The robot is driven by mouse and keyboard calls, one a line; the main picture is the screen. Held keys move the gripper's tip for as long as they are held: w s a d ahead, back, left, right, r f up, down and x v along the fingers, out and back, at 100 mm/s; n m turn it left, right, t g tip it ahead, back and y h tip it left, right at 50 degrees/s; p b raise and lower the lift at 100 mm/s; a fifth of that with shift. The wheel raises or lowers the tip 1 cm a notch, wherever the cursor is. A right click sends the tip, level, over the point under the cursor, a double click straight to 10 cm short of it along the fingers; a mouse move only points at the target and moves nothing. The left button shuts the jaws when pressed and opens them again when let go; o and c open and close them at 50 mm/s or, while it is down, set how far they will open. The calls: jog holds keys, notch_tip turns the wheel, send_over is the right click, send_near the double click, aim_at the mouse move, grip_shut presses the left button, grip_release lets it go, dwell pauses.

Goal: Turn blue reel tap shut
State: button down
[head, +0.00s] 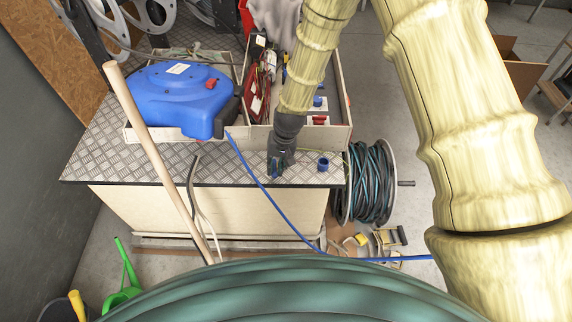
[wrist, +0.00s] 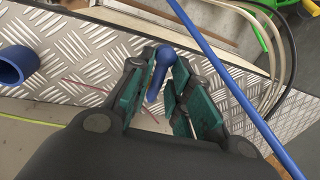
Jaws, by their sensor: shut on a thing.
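The blue hose reel (head: 180,95) sits in a tray on the metal-topped bench, its blue hose (head: 262,188) running down over the front edge. My gripper (head: 278,168) points down at the front of the bench top, right of the reel. In the wrist view, my gripper (wrist: 160,92) has its green-padded fingers on both sides of a blue tap lever (wrist: 161,70) and is shut on it. The lever's rounded end shows beyond the fingertips. The tap's body is hidden, so I cannot tell how far it is turned.
A short blue pipe piece (head: 323,163) stands to the right of my gripper, also in the wrist view (wrist: 16,66). A wooden pole (head: 150,140) leans in front of the bench. A tray with tools (head: 262,80) stands behind my gripper. A dark hose drum (head: 370,180) stands at right.

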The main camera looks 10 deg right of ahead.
jog(key=shift+a+m, duration=0.15)
jog(key=shift+m, duration=0.25)
jog(key=c, duration=1.5)
grip_release()
jog(key=shift+r, duration=0.15)
jog(key=r, duration=0.3)
jog(key=d+r, duration=0.1)
jog(key=r, duration=0.3)
jog(key=d+r, duration=0.1)
jog(key=r, duration=0.3)
jog(key=shift+s+d+r, duration=0.15)
jog(key=shift+r, duration=0.1)
jog(key=shift+f, duration=0.1)
jog(key=s+d+f+h, duration=0.1)
jog(key=s+d+f, duration=0.6)
jog(key=s+f, duration=0.4)
jog(key=s+d+f+h, duration=0.1)
jog(key=s+d+f, duration=0.7)
jog(key=s, duration=0.5)
jog(key=shift+n, duration=0.6)
jog(key=s+f, duration=0.1)
jog(key=s, duration=0.2)
jog(key=s+d+f, duration=0.1)
jog(key=s, duration=0.3)
jog(key=s+d+f, duration=0.1)
jog(key=s, duration=0.2)
jog(key=shift+s+d, duration=0.1)
jog(key=shift+s, duration=0.3)
